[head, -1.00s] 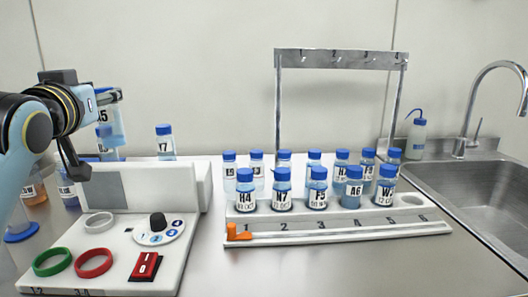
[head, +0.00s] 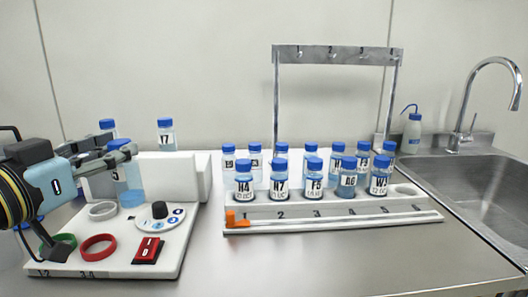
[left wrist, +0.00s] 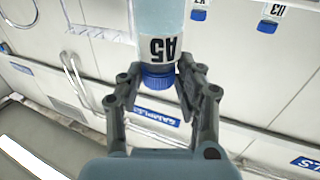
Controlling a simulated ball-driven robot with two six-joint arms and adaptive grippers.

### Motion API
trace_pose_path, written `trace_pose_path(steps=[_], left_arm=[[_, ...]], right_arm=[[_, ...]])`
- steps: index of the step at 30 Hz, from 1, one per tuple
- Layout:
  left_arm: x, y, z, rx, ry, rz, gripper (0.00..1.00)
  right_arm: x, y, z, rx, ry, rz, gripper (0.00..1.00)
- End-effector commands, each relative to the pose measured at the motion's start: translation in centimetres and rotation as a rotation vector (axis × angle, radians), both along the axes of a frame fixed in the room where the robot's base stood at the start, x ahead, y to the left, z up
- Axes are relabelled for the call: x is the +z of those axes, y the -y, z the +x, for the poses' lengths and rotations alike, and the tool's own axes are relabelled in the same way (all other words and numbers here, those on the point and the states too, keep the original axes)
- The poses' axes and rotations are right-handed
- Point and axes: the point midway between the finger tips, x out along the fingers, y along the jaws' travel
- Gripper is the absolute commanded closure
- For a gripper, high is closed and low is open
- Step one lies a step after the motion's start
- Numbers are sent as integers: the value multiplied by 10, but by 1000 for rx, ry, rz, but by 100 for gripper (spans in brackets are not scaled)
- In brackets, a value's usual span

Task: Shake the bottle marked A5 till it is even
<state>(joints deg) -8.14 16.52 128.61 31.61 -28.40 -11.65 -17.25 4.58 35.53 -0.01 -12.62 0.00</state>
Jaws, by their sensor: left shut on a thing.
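The bottle marked A5 (left wrist: 160,48) is held by its blue cap in my left gripper (left wrist: 155,88), and its label reads upside down in the left wrist view. In the head view the bottle (head: 130,182) hangs roughly upright from the left gripper (head: 122,150), above the back of the white control unit. Its liquid looks pale blue; I cannot tell whether it is even. My right gripper is not in view.
The white control unit (head: 172,222) has a red switch (head: 148,250), a dark knob (head: 159,209) and coloured rings. A white numbered rack (head: 330,226) holds several blue-capped bottles in the middle. A sink (head: 470,195) is at right. Bare counter lies in front of the rack.

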Motion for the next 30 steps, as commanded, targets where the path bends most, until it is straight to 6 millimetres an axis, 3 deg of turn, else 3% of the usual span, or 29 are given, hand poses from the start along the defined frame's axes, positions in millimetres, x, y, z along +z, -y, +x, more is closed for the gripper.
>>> trace_pose_path(steps=[3,9,21,26,30], left_arm=[[-15,10,-29,-96,-5,5,98],[-23,18,-57,-177,-1,1,98],[25,19,-61,-189,3,-1,98],[11,19,-61,-189,0,-1,98],[-13,19,-61,-189,-1,-2,98]], right_arm=[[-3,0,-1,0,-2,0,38],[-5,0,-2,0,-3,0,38],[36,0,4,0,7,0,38],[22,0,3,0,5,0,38],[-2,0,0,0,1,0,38]])
